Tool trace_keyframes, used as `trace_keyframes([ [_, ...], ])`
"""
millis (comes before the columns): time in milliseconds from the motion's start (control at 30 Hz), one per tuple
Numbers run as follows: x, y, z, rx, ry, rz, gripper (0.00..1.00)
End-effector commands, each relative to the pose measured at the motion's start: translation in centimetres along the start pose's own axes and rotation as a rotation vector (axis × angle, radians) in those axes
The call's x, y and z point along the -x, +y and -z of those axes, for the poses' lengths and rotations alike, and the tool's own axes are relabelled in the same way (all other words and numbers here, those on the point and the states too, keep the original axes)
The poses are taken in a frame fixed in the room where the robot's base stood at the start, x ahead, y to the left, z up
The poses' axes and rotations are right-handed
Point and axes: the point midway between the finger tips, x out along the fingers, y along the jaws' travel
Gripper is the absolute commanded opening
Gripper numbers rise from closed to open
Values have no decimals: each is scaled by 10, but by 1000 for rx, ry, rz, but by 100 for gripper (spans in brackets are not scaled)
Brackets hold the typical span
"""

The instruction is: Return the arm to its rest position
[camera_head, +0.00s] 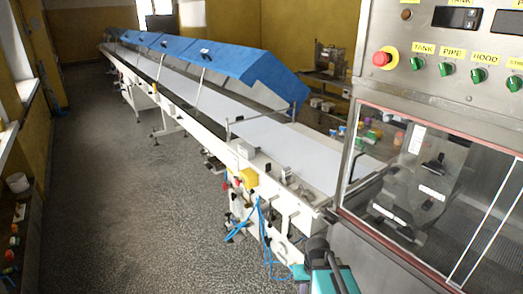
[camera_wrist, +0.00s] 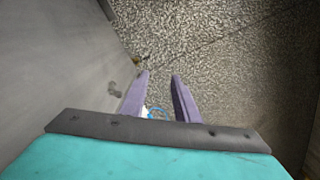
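My gripper (camera_wrist: 160,77) shows in the wrist view as two purple fingers that stand apart, with floor visible between their tips. It is open and holds nothing that I can see. Behind the fingers are a dark plate and a teal body, which are mine. In the head view a teal and dark part of my arm (camera_head: 328,272) shows at the bottom, beside the steel machine.
A steel machine (camera_head: 375,262) with a control panel and a clear window stands close at right. A long white conveyor (camera_head: 235,118) with blue covers (camera_head: 235,66) runs to the back left. Blue hoses (camera_head: 262,237) hang beneath it. The grey floor (camera_head: 115,190) at left is open.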

Motion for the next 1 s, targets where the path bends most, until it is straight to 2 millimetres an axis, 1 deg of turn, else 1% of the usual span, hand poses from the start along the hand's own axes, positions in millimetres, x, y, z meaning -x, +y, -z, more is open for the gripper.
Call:
trace_keyframes([
  [33, -8, -1, -11, -15, -2, 0, 28],
  [100, -19, -1, -21, -37, -2, 0, 28],
  [167, -34, -1, -29, -38, -24, 0, 28],
  [267, -54, -2, -45, -36, -65, 1, 28],
  [467, -97, -3, -86, -33, -152, 2, 28],
  [700, -146, -5, -142, -31, -263, 4, 28],
  [867, -175, -7, -181, -29, -335, 6, 28],
  [1000, -198, -8, -216, -28, -399, 7, 28],
])
